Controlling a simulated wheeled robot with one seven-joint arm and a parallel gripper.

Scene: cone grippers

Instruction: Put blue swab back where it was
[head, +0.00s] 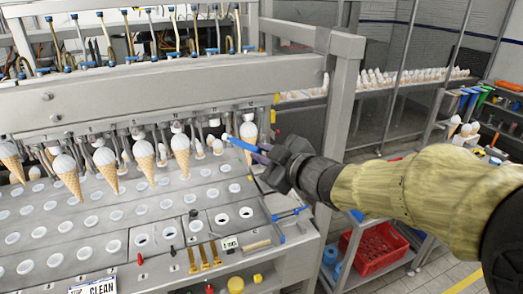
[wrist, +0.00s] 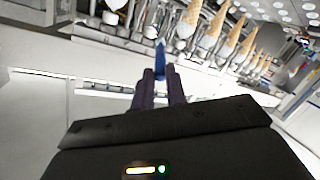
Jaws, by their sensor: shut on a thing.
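The blue swab (head: 243,145) is held by my gripper (head: 263,153) in the head view. It points left from the fingers, with its pale tip close to the hanging cones and metal nozzles at the right end of the machine. In the wrist view the blue swab (wrist: 160,52) sticks out between the purple fingertips of my gripper (wrist: 161,78), which are shut on it. The end of the swab inside the fingers is hidden. In the head view, the gripper and swab overlap the rightmost cone area; I cannot tell whether the swab touches anything.
A row of ice cream cones (head: 68,177) hangs over a metal plate with many round holes (head: 100,235). Brass tools (head: 204,257), a blue-edged bracket (head: 288,214) and a CLEAN sign (head: 93,287) are at the front. A frame post (head: 337,110) and red crate (head: 376,249) stand right.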

